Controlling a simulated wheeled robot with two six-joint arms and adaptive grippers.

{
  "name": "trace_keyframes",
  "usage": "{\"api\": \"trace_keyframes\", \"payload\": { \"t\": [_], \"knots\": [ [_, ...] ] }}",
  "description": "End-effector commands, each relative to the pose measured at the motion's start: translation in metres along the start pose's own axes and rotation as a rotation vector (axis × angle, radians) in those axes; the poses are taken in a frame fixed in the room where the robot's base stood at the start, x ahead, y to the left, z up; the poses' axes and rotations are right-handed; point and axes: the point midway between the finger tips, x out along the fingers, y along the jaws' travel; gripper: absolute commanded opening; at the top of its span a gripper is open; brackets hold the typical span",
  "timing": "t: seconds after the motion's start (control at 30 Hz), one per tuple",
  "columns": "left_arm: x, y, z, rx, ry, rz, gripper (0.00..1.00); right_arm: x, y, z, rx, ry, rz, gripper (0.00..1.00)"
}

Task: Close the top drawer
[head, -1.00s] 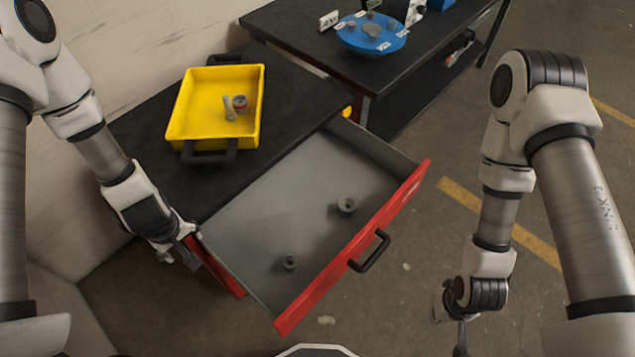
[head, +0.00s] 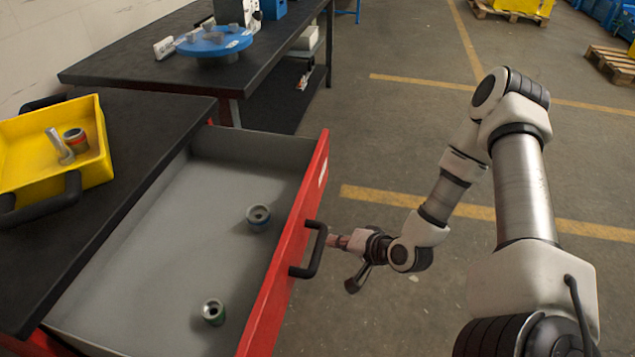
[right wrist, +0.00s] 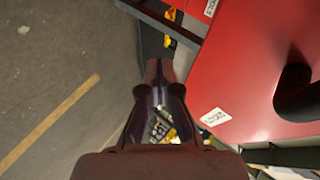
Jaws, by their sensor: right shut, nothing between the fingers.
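The top drawer (head: 278,255) has a red front and a grey inside, and stands pulled out from the black-topped cabinet. Its black handle (head: 317,252) is on the outer face of the red front. My right gripper (head: 335,241) is at the outside of the front, by the handle, its fingers pointing toward the drawer. In the right wrist view the gripper (right wrist: 158,68) is shut and empty, with the red front (right wrist: 240,75) and handle (right wrist: 296,95) to its right. Whether the fingertips touch the front I cannot tell. My left gripper is out of view.
Two small round parts (head: 258,214) (head: 213,311) lie in the drawer. A yellow tray (head: 95,165) with parts stands on the cabinet top (head: 150,135). Another black table (head: 290,45) with a blue disc (head: 215,44) is behind. The floor to the right is open.

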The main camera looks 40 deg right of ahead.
Motion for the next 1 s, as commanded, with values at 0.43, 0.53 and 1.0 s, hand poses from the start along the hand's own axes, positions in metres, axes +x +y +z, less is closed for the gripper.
{"api": "trace_keyframes", "payload": {
  "t": [0.43, 0.53, 1.0],
  "knots": [
    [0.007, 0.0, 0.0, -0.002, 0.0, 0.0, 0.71, -0.062, -0.013, -0.128, 0.455, 0.4, -0.518, 0.0],
    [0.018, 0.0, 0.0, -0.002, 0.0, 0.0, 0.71, -0.051, -0.015, -0.132, 0.45, 0.397, -0.517, 0.0],
    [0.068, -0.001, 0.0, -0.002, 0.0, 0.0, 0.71, 0.026, -0.055, -0.168, 0.445, 0.392, -0.512, 0.0]
  ]
}}
